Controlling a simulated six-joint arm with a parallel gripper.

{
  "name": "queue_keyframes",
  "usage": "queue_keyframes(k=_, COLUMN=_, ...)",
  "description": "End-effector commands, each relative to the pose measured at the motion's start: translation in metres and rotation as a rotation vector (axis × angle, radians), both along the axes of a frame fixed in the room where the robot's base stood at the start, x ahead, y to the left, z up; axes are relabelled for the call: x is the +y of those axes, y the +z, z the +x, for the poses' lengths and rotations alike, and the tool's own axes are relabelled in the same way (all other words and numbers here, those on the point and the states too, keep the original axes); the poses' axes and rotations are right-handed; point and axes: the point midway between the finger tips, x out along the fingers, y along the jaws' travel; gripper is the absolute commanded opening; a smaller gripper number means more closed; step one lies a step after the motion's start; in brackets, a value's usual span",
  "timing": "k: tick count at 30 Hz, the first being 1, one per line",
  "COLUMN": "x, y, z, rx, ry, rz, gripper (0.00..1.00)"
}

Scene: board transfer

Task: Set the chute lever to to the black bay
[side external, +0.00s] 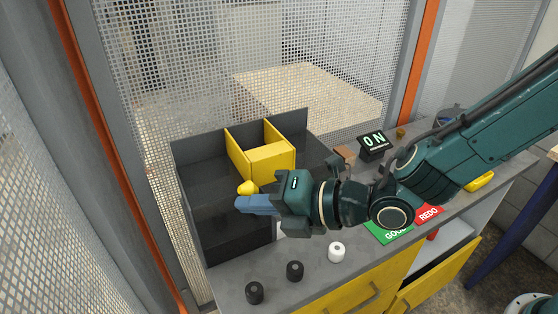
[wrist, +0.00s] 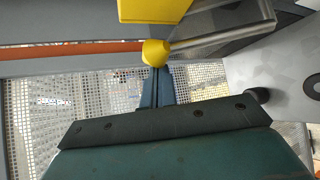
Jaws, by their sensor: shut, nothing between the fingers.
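The chute lever's round yellow knob (side external: 247,188) shows just above the tip of my gripper. It also shows in the wrist view (wrist: 155,52), directly in front of the fingertips. My gripper (side external: 240,203) has blue fingers, which are shut with nothing between them. In the wrist view my gripper (wrist: 155,75) meets the knob's lower edge in the picture; I cannot tell whether they touch. The yellow chute (side external: 268,160) sits in the dark bay box (side external: 200,165). The box's black front (side external: 238,238) lies below my gripper. My gripper hides part of the box and the lever's stem.
Two black cylinders (side external: 254,292) (side external: 295,270) and a white one (side external: 337,252) stand along the bench front. A green GOOD pad (side external: 385,232), a red REDO pad (side external: 428,214) and an ON display (side external: 374,142) lie to the right. Mesh panels (side external: 150,80) stand behind.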

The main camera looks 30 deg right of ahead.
Motion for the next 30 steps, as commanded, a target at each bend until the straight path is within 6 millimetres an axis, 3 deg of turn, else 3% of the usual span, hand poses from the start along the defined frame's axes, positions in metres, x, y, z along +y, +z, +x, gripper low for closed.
queue_keyframes(k=14, x=-0.017, y=0.009, z=0.001, rx=-0.002, ry=-0.005, rz=0.0, gripper=0.0)
queue_keyframes(k=30, x=-0.072, y=0.018, z=0.002, rx=0.0, ry=-0.008, rz=0.0, gripper=0.0)
